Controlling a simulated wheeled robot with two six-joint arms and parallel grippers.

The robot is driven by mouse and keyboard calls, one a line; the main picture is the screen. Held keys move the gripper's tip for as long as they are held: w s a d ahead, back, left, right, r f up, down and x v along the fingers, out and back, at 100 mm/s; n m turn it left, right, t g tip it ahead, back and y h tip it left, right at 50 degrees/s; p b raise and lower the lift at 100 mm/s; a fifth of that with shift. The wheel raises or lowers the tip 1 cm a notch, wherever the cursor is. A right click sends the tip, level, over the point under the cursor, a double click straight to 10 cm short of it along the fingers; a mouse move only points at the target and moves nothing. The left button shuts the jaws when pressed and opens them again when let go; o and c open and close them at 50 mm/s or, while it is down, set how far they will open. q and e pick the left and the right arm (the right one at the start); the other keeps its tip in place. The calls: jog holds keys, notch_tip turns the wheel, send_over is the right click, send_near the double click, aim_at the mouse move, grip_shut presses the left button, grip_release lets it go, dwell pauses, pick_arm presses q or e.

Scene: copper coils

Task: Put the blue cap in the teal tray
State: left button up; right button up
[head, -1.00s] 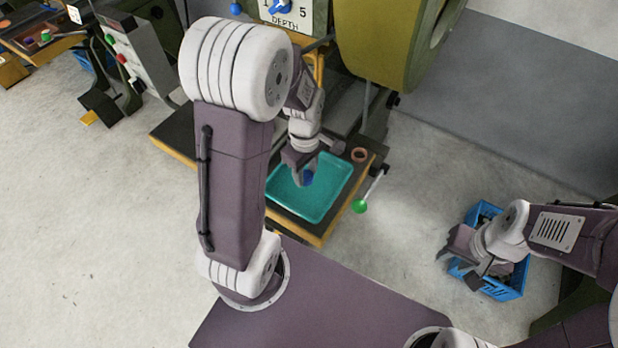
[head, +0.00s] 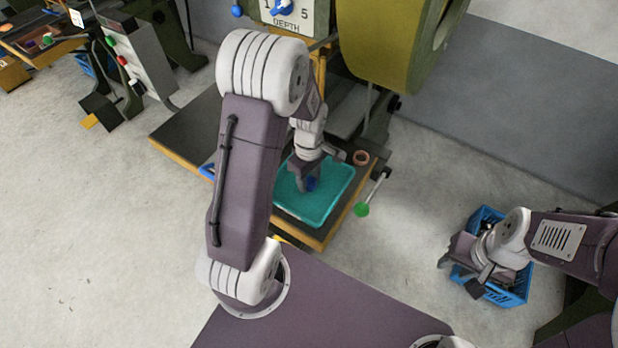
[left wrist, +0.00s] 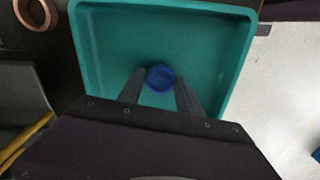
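The blue cap (head: 312,184) is at the fingertips of my left gripper (head: 308,187), over the floor of the teal tray (head: 333,203). In the left wrist view the cap (left wrist: 160,76) sits between the two fingertips (left wrist: 160,80), which appear to touch its sides. The teal tray (left wrist: 236,50) surrounds it in that view. I cannot tell whether the cap touches the tray floor. My right gripper (head: 459,277) is at the left side of the blue crate, its fingers apart and empty.
The tray stands on a dark, yellow-edged table (head: 185,130) by a green machine (head: 385,45). A copper ring (head: 361,157) lies beside the tray. A green-knobbed lever (head: 362,209) sticks out at the table's right. A blue crate (head: 519,285) stands on the floor at right.

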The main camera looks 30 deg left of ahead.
aim_at(309, 181)
pick_arm(q)
jog(key=shift+o, duration=1.1)
jog(key=shift+r, duration=0.4)
notch_tip(309, 181, up, 12)
jog(key=p, duration=0.3)
jog(key=s+d+f+m+t, duration=0.1)
jog(key=s+d+f+m, duration=0.2)
jog(key=m, duration=0.5)
jog(key=s+d+m, duration=0.2)
jog(key=s+m, duration=0.4)
jog(key=m, duration=0.1)
notch_tip(309, 181, up, 7)
jog(key=p, duration=0.8)
jog(key=shift+w, duration=0.2)
jog(key=shift+d, duration=0.1)
